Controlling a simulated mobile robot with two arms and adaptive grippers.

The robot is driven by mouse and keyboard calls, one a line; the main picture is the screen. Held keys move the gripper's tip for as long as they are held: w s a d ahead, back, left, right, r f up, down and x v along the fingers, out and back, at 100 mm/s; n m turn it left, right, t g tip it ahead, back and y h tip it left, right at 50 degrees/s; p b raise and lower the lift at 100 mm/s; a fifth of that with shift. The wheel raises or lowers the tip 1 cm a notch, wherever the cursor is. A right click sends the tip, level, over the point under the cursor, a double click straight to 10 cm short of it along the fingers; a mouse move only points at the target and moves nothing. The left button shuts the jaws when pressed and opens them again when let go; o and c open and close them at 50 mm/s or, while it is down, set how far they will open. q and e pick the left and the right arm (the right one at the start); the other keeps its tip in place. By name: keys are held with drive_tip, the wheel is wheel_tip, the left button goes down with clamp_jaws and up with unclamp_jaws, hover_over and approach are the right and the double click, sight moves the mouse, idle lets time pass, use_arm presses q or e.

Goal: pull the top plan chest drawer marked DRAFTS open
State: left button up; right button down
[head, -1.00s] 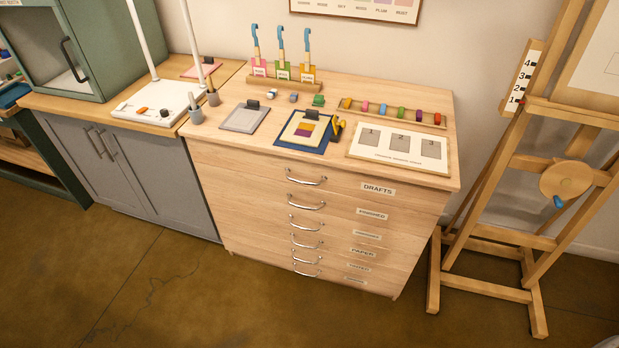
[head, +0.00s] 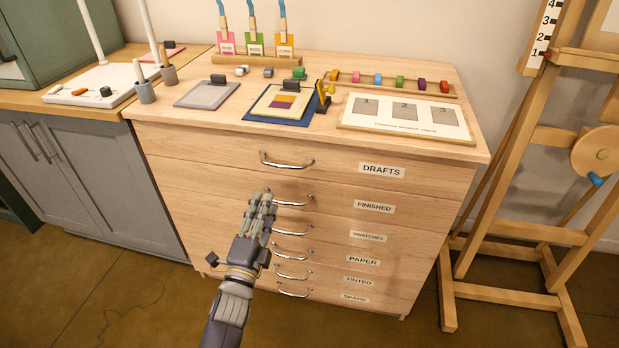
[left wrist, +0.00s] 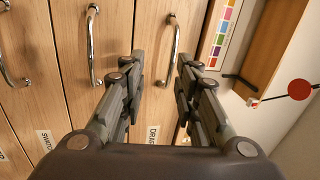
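The wooden plan chest (head: 330,185) stands ahead with its drawers shut. The top drawer carries the DRAFTS label (head: 382,170) and a curved silver handle (head: 287,162). My left gripper (head: 264,197) is in front of the chest, below that handle in the head view, and overlaps the FINISHED handle. In the left wrist view its fingers (left wrist: 160,68) are spread and empty. The DRAFTS handle (left wrist: 171,55) shows beyond and between the fingertips, apart from them. My right gripper is not in view.
Lower handles, such as the FINISHED handle (left wrist: 91,45), run down the chest. A clipboard (head: 284,103) and a numbered board (head: 405,118) lie on top. A grey cabinet (head: 115,175) stands left and a wooden easel (head: 525,235) right. The floor in front is clear.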

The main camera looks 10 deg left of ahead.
sight(277, 166)
use_arm(q)
drive_tip(key=shift+m+t, duration=0.3)
drive_tip(key=shift+m, duration=0.1)
drive_tip(key=x, duration=0.4)
drive_tip(key=r+x, duration=0.1)
drive_tip(key=x, duration=0.6)
drive_tip(key=shift+w+d+r, duration=0.1)
drive_tip(key=shift+d+r, duration=0.15)
drive_tip(key=shift+r, duration=0.1)
drive_tip(key=shift+c, duration=0.3)
clamp_jaws()
